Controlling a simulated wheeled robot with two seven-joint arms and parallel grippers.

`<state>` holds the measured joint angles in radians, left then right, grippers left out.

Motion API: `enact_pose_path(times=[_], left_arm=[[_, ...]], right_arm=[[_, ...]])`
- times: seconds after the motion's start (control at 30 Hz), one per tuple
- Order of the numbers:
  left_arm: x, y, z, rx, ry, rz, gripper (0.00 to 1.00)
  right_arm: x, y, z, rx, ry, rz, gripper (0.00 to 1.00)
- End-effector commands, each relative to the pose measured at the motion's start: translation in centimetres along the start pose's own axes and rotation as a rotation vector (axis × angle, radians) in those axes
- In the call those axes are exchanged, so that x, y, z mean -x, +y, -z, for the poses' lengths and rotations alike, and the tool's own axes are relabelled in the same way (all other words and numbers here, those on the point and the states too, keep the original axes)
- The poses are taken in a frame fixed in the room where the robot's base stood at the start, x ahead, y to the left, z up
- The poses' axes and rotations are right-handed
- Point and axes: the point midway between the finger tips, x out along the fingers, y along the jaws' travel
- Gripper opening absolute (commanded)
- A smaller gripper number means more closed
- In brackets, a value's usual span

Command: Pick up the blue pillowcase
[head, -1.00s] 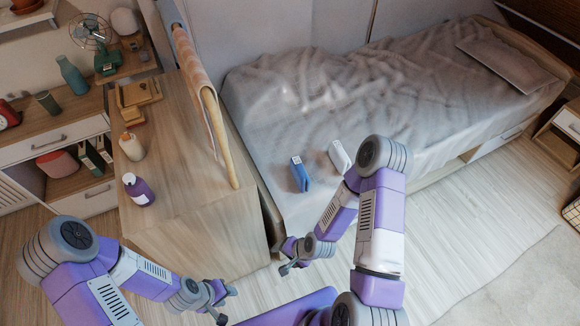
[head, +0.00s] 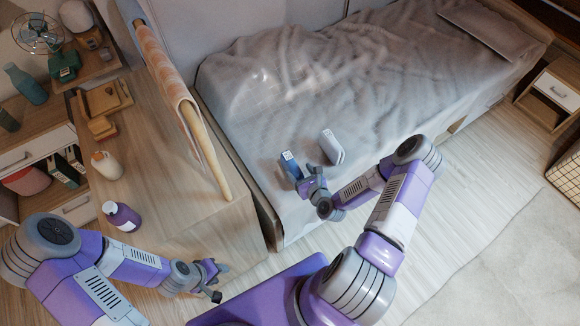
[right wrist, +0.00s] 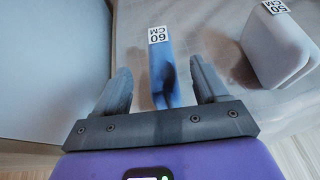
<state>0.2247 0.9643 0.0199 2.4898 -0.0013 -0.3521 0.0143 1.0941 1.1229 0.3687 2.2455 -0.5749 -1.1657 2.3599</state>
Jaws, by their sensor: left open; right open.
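The blue pillowcase (head: 290,166) is a small folded block with a white label, standing on the near end of the bed. In the right wrist view the blue pillowcase (right wrist: 161,72) shows its "60 CM" label and lies between the lines of my two fingers. My right gripper (head: 311,175) is open at the pillowcase's near right side; in the wrist view the right gripper (right wrist: 160,90) has its fingers apart on either side of it. I cannot tell whether they touch it. My left gripper (head: 219,280) is open and empty, low beside the wooden cabinet.
A white folded pillowcase (head: 332,147) labelled "50 CM" (right wrist: 280,45) stands just right of the blue one. The bed (head: 380,90) has a grey cover. The wooden cabinet (head: 170,190) holds a purple bottle (head: 122,216).

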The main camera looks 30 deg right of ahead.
Motion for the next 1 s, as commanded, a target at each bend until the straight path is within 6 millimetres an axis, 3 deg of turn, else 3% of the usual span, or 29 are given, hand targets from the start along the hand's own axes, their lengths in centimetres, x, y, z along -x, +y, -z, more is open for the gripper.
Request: enact_pose_path(times=[0.4,0.7,1.0], left_arm=[[-1.6,-0.6,0.0,0.0,-0.001,0.0,0.43],[-1.6,-0.6,0.0,0.0,-0.001,0.0,0.43],[-1.6,-0.6,0.0,0.0,-0.001,0.0,0.43]], right_arm=[[-5.5,0.0,0.9,0.006,0.001,-0.003,0.72],[-6.0,0.0,0.9,0.003,0.004,-0.003,0.72],[-6.0,0.0,0.9,0.004,0.004,-0.003,0.28]])
